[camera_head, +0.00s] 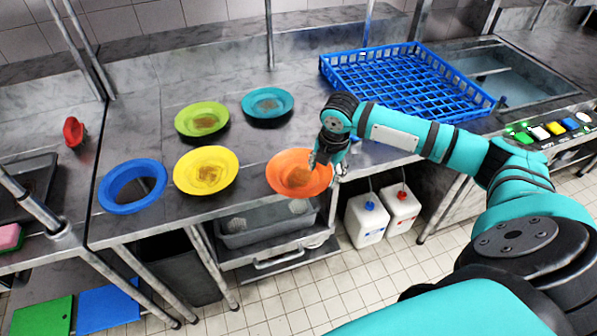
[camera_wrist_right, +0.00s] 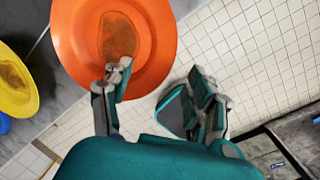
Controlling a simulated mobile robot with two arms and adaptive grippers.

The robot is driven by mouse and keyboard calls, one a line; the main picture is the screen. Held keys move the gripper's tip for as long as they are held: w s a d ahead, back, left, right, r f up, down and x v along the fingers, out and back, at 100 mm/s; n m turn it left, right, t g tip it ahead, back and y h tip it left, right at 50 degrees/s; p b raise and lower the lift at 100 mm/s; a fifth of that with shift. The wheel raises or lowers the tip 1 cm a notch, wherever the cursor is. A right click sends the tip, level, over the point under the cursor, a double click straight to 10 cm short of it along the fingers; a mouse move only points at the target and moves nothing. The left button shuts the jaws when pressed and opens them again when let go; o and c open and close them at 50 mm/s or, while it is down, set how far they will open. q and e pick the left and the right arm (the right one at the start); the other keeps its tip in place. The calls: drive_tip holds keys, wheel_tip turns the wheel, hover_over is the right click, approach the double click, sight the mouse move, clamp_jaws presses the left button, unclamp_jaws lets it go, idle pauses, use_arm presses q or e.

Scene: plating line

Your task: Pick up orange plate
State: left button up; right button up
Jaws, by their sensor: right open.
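The orange plate (camera_head: 287,175) has a brown food stain and lies at the front edge of the steel counter. My right gripper (camera_head: 325,165) is at the plate's right rim. In the right wrist view the orange plate (camera_wrist_right: 80,45) fills the upper left. There the right gripper (camera_wrist_right: 160,92) is open, with one finger over the plate's rim and the other finger outside it, over the floor tiles. I cannot tell whether the finger touches the plate. The left gripper does not show in either view.
A yellow plate (camera_head: 190,180), a green plate (camera_head: 185,122) and a teal plate (camera_head: 262,112) lie on the counter. A blue ring (camera_head: 108,192) surrounds a hole at left. A blue dish rack (camera_head: 345,85) stands behind my right arm. White jugs (camera_head: 366,222) stand below.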

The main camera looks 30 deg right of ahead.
sight(321, 184)
drive_tip(key=shift+w+f, duration=0.1)
drive_tip(key=shift+f, duration=0.5)
drive_tip(key=shift+w+f+p, duration=0.1)
drive_tip(key=shift+f+p, duration=0.2)
drive_tip(key=f, duration=0.1)
drive_tip(key=w+f+p, duration=0.1)
drive_tip(key=f, duration=0.1)
drive_tip(key=shift+f, duration=0.3)
drive_tip(key=shift+w+f, duration=0.15)
drive_tip(key=shift+f, duration=0.3)
drive_tip(key=c, duration=0.9)
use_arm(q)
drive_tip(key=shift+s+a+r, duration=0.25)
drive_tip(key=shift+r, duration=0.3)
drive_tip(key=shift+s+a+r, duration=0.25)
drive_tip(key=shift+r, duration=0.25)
use_arm(e)
drive_tip(key=shift+s, duration=0.2)
clamp_jaws()
